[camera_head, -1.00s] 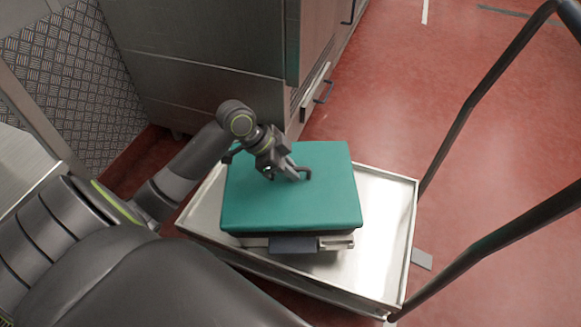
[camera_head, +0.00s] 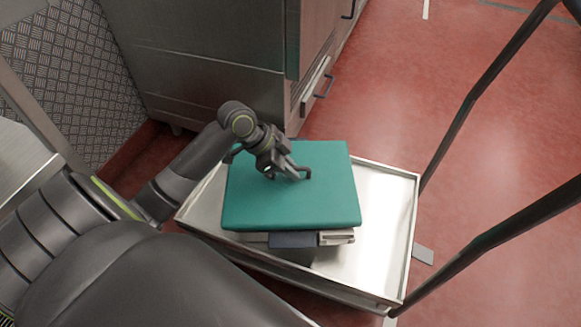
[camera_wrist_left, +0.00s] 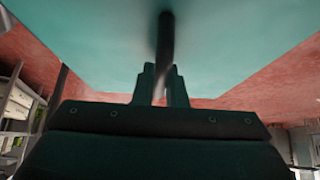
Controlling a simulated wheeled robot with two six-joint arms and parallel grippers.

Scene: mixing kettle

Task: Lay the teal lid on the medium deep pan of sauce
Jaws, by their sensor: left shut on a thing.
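The teal lid (camera_head: 300,205) is a flat rectangular slab that lies over a metal pan (camera_head: 336,238) on a cart tray. My left gripper (camera_head: 298,172) is above the lid's middle and shut on its dark handle. The left wrist view shows the handle (camera_wrist_left: 166,45) running between the two fingers (camera_wrist_left: 160,84), with the teal lid (camera_wrist_left: 90,40) spread out beyond. Only the pan's front edge shows below the lid; the sauce is hidden. I cannot tell whether the lid is fully seated. My right gripper is not in view.
The cart's metal tray (camera_head: 385,230) has bare room to the right of the pan. Dark cart handle bars (camera_head: 480,235) rise at the right. A steel cabinet (camera_head: 215,60) stands behind the cart. Red floor (camera_head: 450,110) is open at the right.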

